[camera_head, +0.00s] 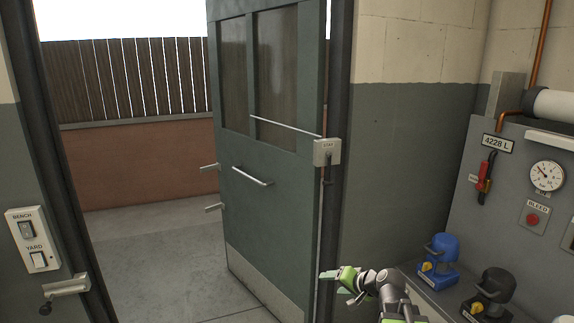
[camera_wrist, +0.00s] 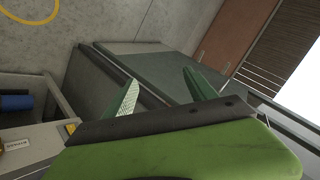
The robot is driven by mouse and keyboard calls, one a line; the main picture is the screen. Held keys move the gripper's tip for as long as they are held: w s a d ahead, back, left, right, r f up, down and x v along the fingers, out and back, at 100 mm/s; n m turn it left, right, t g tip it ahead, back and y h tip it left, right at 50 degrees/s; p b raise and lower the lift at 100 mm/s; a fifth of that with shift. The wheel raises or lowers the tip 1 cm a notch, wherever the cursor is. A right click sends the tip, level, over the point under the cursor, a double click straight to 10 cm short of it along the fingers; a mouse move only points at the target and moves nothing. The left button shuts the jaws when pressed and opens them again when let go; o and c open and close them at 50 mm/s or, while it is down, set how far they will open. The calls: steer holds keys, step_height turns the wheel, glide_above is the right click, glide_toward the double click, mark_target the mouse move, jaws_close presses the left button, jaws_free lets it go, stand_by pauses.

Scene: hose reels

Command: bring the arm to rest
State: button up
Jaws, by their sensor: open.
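My gripper (camera_head: 338,281) shows in the head view at the lower middle, at the end of my arm, in front of the lower hinge-side part of the green door (camera_head: 262,215). Its two green fingers are spread apart with nothing between them. In the wrist view my gripper (camera_wrist: 162,97) is also open and empty, with the tilted door (camera_wrist: 175,62) beyond the fingers. My arm (camera_head: 390,290) reaches in from the bottom edge. I cannot tell from these views whether the fingertips touch the door.
The door stands open onto a yard with a brick wall (camera_head: 140,160) and fence (camera_head: 125,78). At the right, a bench holds a blue device (camera_head: 438,262) and a black device (camera_head: 492,290), below a gauge (camera_head: 547,176). A switch panel (camera_head: 33,240) is at the left.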

steer(key=s+a+f+n+g+h, duration=0.1)
steer(key=s+a+f+n+g, duration=0.4)
steer(key=a, duration=0.3)
steer(key=s+d+f+g+h, duration=0.3)
steer(key=s+d, duration=0.5)
steer(key=s, duration=0.3)
steer(key=shift+f+g+h, duration=0.4)
steer(key=shift+f+h, duration=0.2)
steer(key=shift+h, duration=0.2)
